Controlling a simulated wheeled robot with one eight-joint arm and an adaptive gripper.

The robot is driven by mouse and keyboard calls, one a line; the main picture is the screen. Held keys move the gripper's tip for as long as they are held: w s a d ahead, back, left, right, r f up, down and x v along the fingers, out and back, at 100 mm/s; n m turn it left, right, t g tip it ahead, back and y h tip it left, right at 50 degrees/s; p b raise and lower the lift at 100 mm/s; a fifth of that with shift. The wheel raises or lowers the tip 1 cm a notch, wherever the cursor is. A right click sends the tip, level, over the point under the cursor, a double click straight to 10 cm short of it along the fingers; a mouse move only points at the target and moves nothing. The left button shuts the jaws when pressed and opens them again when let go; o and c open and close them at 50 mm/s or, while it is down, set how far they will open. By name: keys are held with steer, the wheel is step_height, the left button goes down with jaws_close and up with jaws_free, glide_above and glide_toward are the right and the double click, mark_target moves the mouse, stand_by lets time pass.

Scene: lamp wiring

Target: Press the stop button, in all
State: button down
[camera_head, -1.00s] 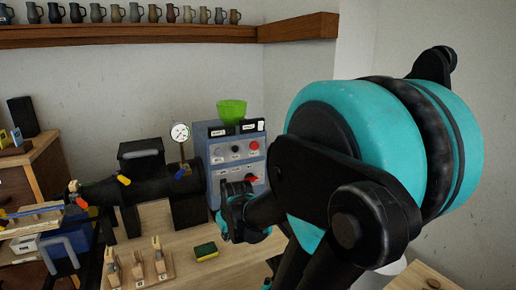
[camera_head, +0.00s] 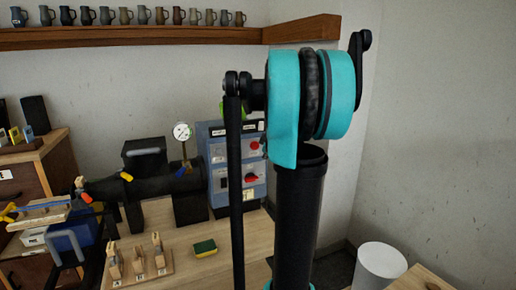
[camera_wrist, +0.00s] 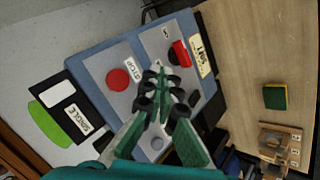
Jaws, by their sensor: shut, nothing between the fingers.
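The stop button (camera_wrist: 118,79) is a round red button on the pale panel of the blue control box, beside a STOP label, in the wrist view. In the head view it shows near the box's upper right (camera_head: 254,145), close to my arm. My gripper (camera_wrist: 160,88) is shut and empty in front of the panel, a little right of the button in the wrist view. It does not visibly touch the button, though the exact gap to the panel is unclear. In the head view my gripper cannot be made out.
A red rotary switch (camera_wrist: 181,53) sits on the same panel. A green bowl (camera_wrist: 49,122) is at the box's top. A sponge (camera_head: 205,248) and wooden stands (camera_head: 140,264) lie on the table. A black cylinder machine with a gauge (camera_head: 182,131) stands left of the box.

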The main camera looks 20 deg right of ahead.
mark_target(255, 148)
steer(key=shift+d, duration=0.2)
steer(key=shift+w, duration=0.1)
steer(key=w, duration=0.8)
steer(key=shift+w+a, duration=0.2)
steer(key=shift+w, duration=0.15)
steer(key=shift+w, duration=0.1)
stand_by(1.3)
steer(key=shift+w, duration=0.35)
steer(key=shift+w+a+r, duration=0.1)
steer(key=shift+w+r, duration=0.05)
steer(key=shift+w, duration=0.6)
stand_by(1.3)
